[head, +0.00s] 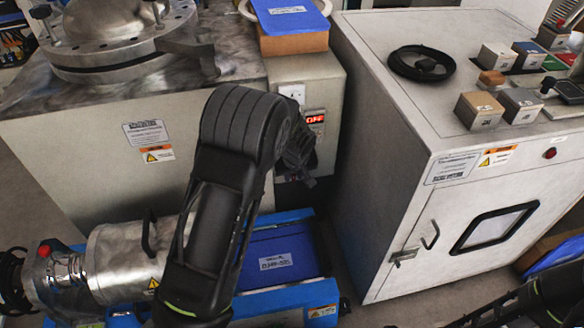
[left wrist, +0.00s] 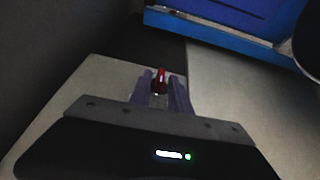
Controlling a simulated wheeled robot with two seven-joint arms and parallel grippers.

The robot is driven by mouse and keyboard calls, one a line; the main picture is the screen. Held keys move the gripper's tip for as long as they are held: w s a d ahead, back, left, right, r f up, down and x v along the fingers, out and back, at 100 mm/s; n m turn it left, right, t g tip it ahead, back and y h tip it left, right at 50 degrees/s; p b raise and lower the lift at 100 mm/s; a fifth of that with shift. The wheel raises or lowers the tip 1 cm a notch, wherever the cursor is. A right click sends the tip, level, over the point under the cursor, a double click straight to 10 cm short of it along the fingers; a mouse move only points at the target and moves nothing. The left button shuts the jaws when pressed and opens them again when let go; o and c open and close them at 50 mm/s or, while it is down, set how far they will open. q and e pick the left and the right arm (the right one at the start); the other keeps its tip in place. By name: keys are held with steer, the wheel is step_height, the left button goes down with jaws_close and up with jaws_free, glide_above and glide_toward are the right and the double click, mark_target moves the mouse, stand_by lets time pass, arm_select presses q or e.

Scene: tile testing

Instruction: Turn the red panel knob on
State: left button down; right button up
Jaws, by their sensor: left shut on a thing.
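The red panel knob (left wrist: 160,82) shows in the left wrist view between the two fingers of my left gripper (left wrist: 160,92). The fingers are closed on its sides. In the head view my left gripper (head: 298,155) is at the front of the narrow control cabinet (head: 333,88), just below and left of a small red-lit display (head: 315,119). There the gripper and my arm hide the knob. The knob's exact angle is hard to read. My right gripper does not show; only part of my right arm is at the bottom right.
A blue case (head: 284,262) on a blue base lies below my left arm, beside a metal cylinder machine (head: 125,262). A large white cabinet (head: 385,165) stands close on the right, with blocks and a coiled black cable on top. A round-lidded metal machine (head: 60,120) stands left.

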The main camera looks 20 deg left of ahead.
arm_select(q)
steer(key=shift+w+d+m+g+y+p, duration=0.15)
steer(key=shift+m+g+y+p, duration=0.1)
steer(key=shift+g+y, duration=0.25)
steer(key=shift+w+d+m+g+y+p, duration=0.15)
steer(key=shift+g+y+p, duration=0.1)
steer(key=shift+g+y, duration=0.25)
steer(key=shift+d+f+m+g+y, duration=0.15)
steer(key=shift+g+y, duration=0.3)
steer(key=shift+y, duration=0.35)
steer(key=shift+d+f+m+g+y, duration=0.15)
steer(key=shift+g+y, duration=0.3)
steer(key=shift+y, duration=0.35)
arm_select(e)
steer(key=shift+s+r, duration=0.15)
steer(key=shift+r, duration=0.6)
arm_select(q)
steer(key=shift+a+r, duration=0.1)
steer(key=c, duration=1.5)
jaws_free()
